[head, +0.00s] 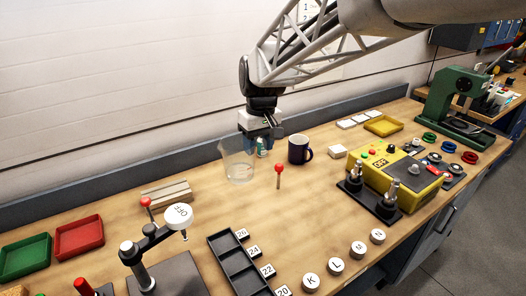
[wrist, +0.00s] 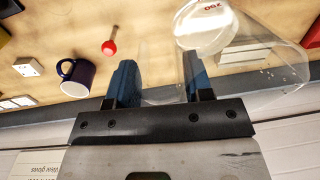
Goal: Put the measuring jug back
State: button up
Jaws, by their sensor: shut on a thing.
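The measuring jug (head: 237,165) is a clear, see-through beaker near the back of the bench, left of the dark blue mug. My gripper (head: 262,147) is at the jug's right side and shut on it. In the wrist view, the jug (wrist: 262,62) extends to the right from between the fingers of my gripper (wrist: 158,82), with a red number at its far end. The exact part gripped is hard to see through the clear material. I cannot tell whether the jug's base touches the bench.
The dark blue mug (head: 299,150) stands close to the right of my gripper. A red-knobbed pin (head: 278,171) stands in front. A grooved wooden block (head: 166,194) lies to the left. A yellow control box (head: 394,172) is at right. The bench front of the jug is partly clear.

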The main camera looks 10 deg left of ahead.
jog(key=shift+s+a, duration=0.1)
jog(key=shift+s, duration=0.4)
notch_tip(320, 180, down, 11)
jog(key=shift+w, duration=0.15)
jog(key=w+a+f, duration=0.1)
jog(key=w+a, duration=0.7)
jog(key=w, duration=0.5)
jog(key=shift+w+a+f, duration=0.15)
jog(key=shift+w+f, duration=0.1)
jog(key=shift+w, duration=0.1)
dwell(0.4)
jog(key=shift+f, duration=1.8)
jog(key=shift+f, duration=0.1)
jog(key=o, duration=1.2)
